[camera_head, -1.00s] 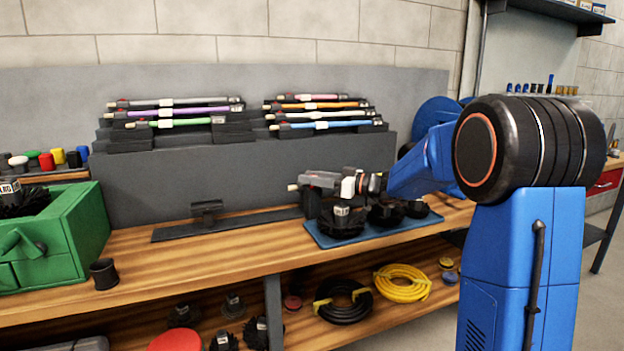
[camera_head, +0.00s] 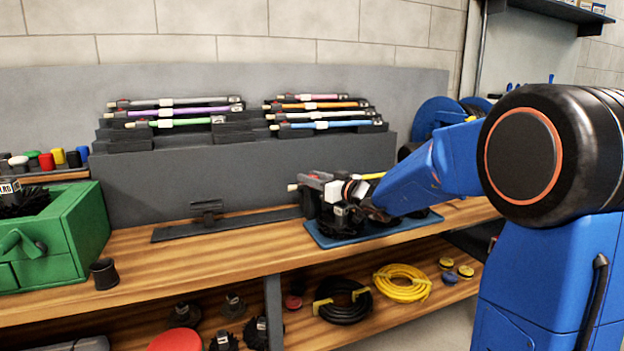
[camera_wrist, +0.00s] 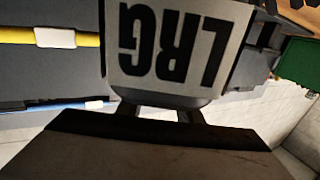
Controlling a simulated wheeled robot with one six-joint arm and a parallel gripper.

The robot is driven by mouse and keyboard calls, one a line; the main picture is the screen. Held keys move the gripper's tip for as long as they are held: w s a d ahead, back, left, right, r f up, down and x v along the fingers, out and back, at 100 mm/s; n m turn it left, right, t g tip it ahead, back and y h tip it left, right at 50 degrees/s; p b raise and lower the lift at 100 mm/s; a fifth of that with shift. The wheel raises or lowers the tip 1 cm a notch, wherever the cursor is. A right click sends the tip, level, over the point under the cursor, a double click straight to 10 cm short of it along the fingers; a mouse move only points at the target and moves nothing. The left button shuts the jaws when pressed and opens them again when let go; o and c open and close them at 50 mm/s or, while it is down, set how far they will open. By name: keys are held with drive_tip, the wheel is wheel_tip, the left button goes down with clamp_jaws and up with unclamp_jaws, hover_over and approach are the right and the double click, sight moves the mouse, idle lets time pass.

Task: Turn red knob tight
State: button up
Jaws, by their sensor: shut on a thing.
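A small red spot (camera_head: 315,177), possibly the red knob, shows on the grey-and-black fixture on the bench; it is too small to make out clearly. A yellow rod (camera_head: 371,176) lies behind my gripper at that fixture, and it also shows in the wrist view (camera_wrist: 75,38). My gripper (camera_head: 358,207) is low over the blue mat (camera_head: 322,238), just in front of the fixture. It is shut on a brush with a pale block marked LRG (camera_wrist: 178,50), upside down in the wrist view. The jaws' contact is mostly hidden.
Several coloured rods (camera_head: 320,126) rest on the rack behind. A green box (camera_head: 60,235) and a black cup (camera_head: 104,274) stand at the left. A flat dark stand (camera_head: 225,227) lies mid-bench; the bench front left of the mat is clear.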

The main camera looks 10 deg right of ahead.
drive_tip(key=shift+m+t+h, duration=0.7)
drive_tip(key=shift+m+h, duration=0.4)
drive_tip(key=shift+h, duration=0.5)
drive_tip(key=shift+m+h, duration=0.4)
drive_tip(key=shift+h, duration=0.2)
drive_tip(key=o, duration=1)
drive_tip(key=v, duration=1.7)
drive_tip(key=shift+s+f, duration=0.2)
drive_tip(key=shift+f, duration=0.15)
drive_tip(key=shift+o, duration=0.2)
